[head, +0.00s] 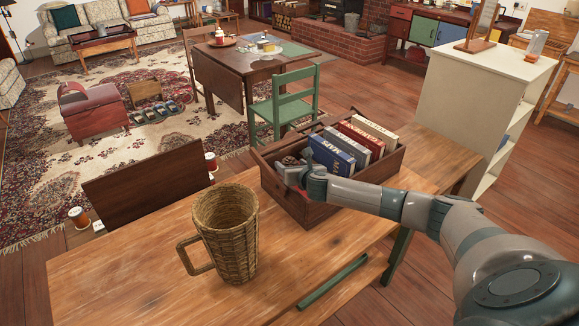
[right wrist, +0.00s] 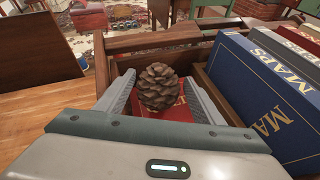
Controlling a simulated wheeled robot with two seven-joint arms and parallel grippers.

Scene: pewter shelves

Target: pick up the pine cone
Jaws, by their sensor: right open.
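The brown pine cone (right wrist: 160,87) sits in the wooden crate (head: 380,185), on or just above something flat and red, probably a book. My right gripper (right wrist: 158,98) is open, with one finger on each side of the cone. I see a gap beside the cone, so the fingers do not look closed on it. In the head view the right gripper (head: 291,172) reaches into the left end of the crate and largely hides the cone. My left gripper is not in view.
Several upright books, including a blue MAPS book (head: 331,155), fill the crate's right part, close beside the right gripper. A wicker mug (head: 226,235) stands on the wooden table (head: 130,270) left of the crate. A white shelf (head: 460,110) stands at the right.

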